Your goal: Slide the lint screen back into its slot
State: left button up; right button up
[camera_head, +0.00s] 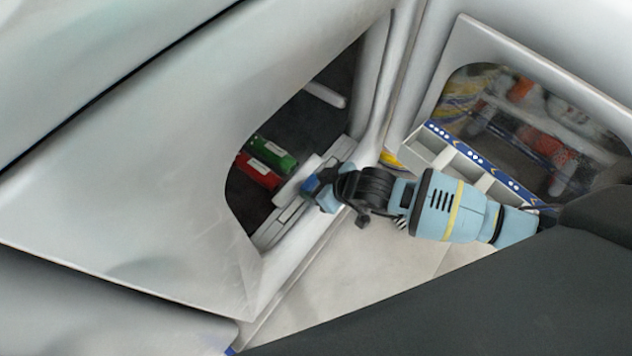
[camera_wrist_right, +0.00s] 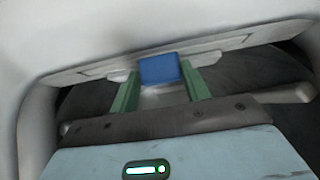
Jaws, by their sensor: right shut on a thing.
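The lint screen shows as a blue handle (camera_wrist_right: 159,68) with a small pale part below it in the right wrist view. In the head view a pale flat piece (camera_head: 298,178) by the blue end looks like part of it. My right gripper (camera_head: 314,188) is shut on the blue handle, with a green finger on each side of it. It is at the lower rim (camera_head: 285,222) of the dark round opening, where the slot seems to be. How deep the screen sits in the slot cannot be told. My left gripper is not in view.
A red item (camera_head: 259,171) and a green item (camera_head: 273,152) lie inside the dark opening. The large open door panel (camera_head: 150,170) is at left. At right are a blue-edged compartment tray (camera_head: 455,158) and a second round window (camera_head: 535,125). Pale floor lies below my arm.

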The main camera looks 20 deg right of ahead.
jog(key=shift+f, duration=0.15)
jog(key=o, duration=1.1)
jog(key=p+v, duration=0.3)
jog(key=v, duration=0.4)
jog(key=shift+s+d+r, duration=0.1)
jog(key=shift+s+r, duration=0.15)
